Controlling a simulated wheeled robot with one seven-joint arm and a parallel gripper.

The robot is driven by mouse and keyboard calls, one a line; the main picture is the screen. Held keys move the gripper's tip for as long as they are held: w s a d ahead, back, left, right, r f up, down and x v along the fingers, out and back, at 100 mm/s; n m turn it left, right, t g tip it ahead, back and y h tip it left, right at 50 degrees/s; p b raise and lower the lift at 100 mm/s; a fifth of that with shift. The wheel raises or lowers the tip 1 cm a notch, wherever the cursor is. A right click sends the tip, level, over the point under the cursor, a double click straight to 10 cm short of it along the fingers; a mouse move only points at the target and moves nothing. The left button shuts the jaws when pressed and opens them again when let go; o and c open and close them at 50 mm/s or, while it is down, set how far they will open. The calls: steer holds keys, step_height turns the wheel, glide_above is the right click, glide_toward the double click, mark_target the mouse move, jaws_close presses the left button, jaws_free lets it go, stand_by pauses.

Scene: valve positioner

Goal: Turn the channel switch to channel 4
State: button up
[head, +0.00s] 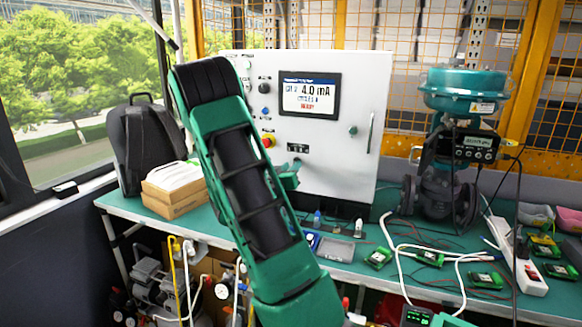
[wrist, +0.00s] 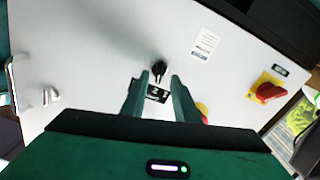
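The control cabinet (head: 335,175) is an upright light panel with a lit screen (head: 310,95) reading 4.0 mA. In the wrist view, a small black knob (wrist: 158,68) beside a black label (wrist: 157,92) looks like the channel switch; its channel numbers are too small to read. My gripper (wrist: 160,78) is open, with its two green fingers apart on either side of the knob's line. I cannot tell whether they touch it. In the head view my gripper (head: 289,172) is at the lower middle of the panel, just under a black label (head: 298,148), partly hidden by my arm.
A red emergency button (head: 268,141), a blue button (head: 265,111) and a black knob (head: 264,87) are on the panel's left. A red-and-yellow switch (wrist: 268,92) shows in the wrist view. A green valve (head: 470,110) and several circuit boards (head: 378,258) stand right on the bench.

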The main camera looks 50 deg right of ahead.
steer(key=shift+x, duration=1.5)
jaws_close()
steer(key=shift+m, duration=0.4)
steer(key=m, duration=1.1)
steer(key=shift+f, duration=0.1)
